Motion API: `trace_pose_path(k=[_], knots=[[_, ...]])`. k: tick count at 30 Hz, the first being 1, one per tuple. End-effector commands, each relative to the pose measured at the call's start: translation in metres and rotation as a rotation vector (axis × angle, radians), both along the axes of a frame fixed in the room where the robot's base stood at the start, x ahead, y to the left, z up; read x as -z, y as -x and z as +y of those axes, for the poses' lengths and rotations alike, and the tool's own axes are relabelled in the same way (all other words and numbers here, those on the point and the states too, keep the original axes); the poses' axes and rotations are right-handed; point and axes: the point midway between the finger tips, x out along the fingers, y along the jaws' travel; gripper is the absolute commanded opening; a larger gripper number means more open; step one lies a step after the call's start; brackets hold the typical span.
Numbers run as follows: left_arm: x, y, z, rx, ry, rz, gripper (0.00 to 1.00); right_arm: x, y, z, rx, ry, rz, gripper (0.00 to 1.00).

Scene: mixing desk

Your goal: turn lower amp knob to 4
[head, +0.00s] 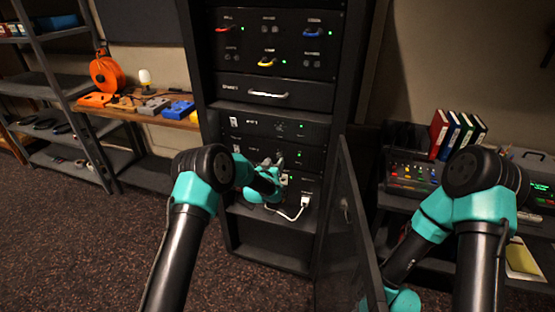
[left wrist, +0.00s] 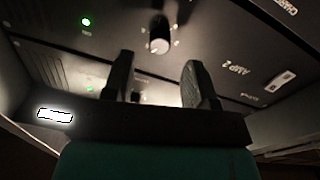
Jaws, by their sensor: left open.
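The lower amp (head: 313,155) is a dark rack panel with a green light in the head view. It carries the label AMP 2 in the left wrist view (left wrist: 258,82). Its round knob (left wrist: 159,44) has a pale face and sits just beyond the fingertips, roughly in line with the gap between them. My left gripper (head: 272,164) is in front of the lower amp; in the left wrist view (left wrist: 158,64) its fingers are apart with nothing between them. In the head view the gripper hides the knob. The knob's setting is too small to read. My right gripper is not in view.
The upper amp (head: 262,126) sits just above. Below is a panel with a white plug (head: 305,202) and a looping cable. An open rack door (head: 345,225) stands to the right, near my right arm. A workbench (head: 150,118) is at the left.

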Motion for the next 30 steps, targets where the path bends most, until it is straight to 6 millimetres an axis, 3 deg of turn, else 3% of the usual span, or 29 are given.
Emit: trace_pose_path(k=[9, 21, 30], knots=[[0.0, -0.032, -0.009, 0.0, 0.001, 0.0, 0.52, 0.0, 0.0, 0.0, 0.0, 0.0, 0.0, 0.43], [0.0, -0.037, -0.011, 0.0, 0.0, 0.0, 0.52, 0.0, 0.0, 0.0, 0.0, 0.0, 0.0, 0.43], [0.0, -0.037, -0.01, 0.0, 0.0, 0.0, 0.25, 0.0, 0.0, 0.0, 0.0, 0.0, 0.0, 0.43]])
